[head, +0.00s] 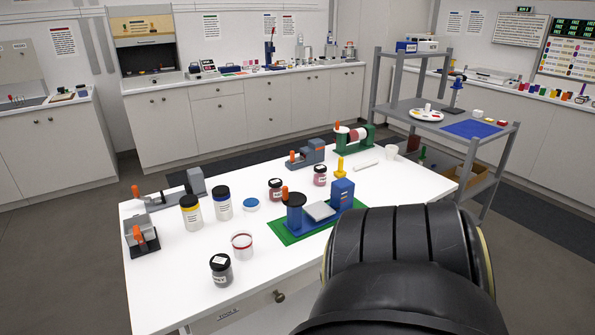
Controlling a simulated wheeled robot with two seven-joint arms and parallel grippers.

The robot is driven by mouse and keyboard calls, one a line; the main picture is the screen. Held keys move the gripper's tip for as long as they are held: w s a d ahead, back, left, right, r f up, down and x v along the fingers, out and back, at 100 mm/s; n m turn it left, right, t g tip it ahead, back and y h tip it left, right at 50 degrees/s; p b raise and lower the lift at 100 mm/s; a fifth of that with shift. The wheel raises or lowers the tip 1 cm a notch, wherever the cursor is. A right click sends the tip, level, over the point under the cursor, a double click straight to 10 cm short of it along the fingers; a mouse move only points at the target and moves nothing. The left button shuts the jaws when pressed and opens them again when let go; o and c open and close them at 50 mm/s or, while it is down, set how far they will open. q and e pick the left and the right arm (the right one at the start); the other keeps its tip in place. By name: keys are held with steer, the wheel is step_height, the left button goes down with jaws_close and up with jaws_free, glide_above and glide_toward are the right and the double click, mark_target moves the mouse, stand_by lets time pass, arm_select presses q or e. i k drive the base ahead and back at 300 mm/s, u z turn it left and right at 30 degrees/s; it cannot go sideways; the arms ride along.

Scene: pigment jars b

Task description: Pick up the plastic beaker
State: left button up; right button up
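A small off-white cup (390,152), which looks like the plastic beaker, stands upright at the far right end of the white table (180,275). A clear open container with a red rim (242,246) stands near the front of the table; I cannot tell whether it is a beaker or a jar. Neither of my grippers is in view. A large black part of my own arm fills the lower right and hides the table's near right corner.
A blue device (342,193) sits on a green mat (285,234). A white stick (367,165) lies by the cup. A grey shelf cart (495,150) stands behind the right end.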

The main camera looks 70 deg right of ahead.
mark_target(240, 240)
steer(key=k, duration=0.3)
steer(key=z, duration=0.95)
